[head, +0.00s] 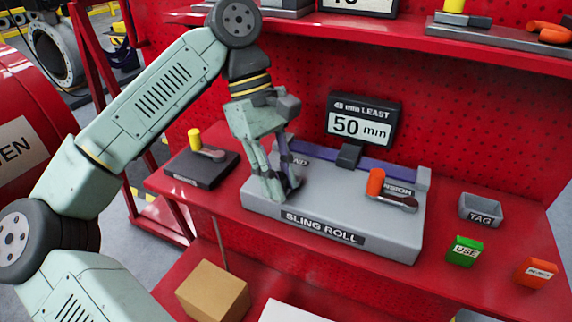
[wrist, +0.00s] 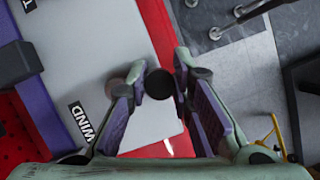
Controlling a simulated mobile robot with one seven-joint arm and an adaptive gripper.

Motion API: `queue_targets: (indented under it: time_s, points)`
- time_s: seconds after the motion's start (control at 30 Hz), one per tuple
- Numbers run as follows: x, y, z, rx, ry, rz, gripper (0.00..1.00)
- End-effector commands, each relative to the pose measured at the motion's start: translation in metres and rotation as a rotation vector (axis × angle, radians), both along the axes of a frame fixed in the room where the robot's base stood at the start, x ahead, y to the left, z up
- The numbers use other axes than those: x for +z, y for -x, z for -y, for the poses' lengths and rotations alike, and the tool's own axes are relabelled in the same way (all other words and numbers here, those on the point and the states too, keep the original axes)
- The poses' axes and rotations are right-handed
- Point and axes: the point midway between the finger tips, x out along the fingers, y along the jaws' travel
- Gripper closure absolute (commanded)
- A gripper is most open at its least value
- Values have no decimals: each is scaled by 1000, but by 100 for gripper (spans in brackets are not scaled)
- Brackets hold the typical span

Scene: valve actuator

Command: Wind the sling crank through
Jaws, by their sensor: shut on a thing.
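The grey sling roll unit (head: 330,205) sits on the red bench, with a purple strap (head: 350,163) along its back. My gripper (head: 282,192) is down at the unit's left end, by the partly hidden WIND label. In the wrist view my gripper (wrist: 168,92) is shut on a dark round crank knob (wrist: 160,84) between its fingertips. The crank's arm is mostly hidden by the fingers. The WIND label (wrist: 82,122) lies left of the fingers. A second crank with an orange knob (head: 375,181) stands at the unit's right, by a partly hidden label ending in "NSION".
A display (head: 361,124) behind the unit reads "48 mm LEAST" and "50 mm". A dark box with a yellow-knobbed crank (head: 195,139) stands left. A TAG tray (head: 481,210), a green USE block (head: 465,251) and an orange block (head: 536,272) stand right. A red shelf hangs above.

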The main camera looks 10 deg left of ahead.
Motion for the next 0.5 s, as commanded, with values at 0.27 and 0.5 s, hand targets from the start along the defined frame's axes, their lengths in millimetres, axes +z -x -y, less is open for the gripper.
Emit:
queue_targets:
  time_s: [0.27, 0.5]
  points:
    - [2, -3, -6, -124, -1, 2, 100]
    - [1, -4, -7, -164, 0, 3, 100]
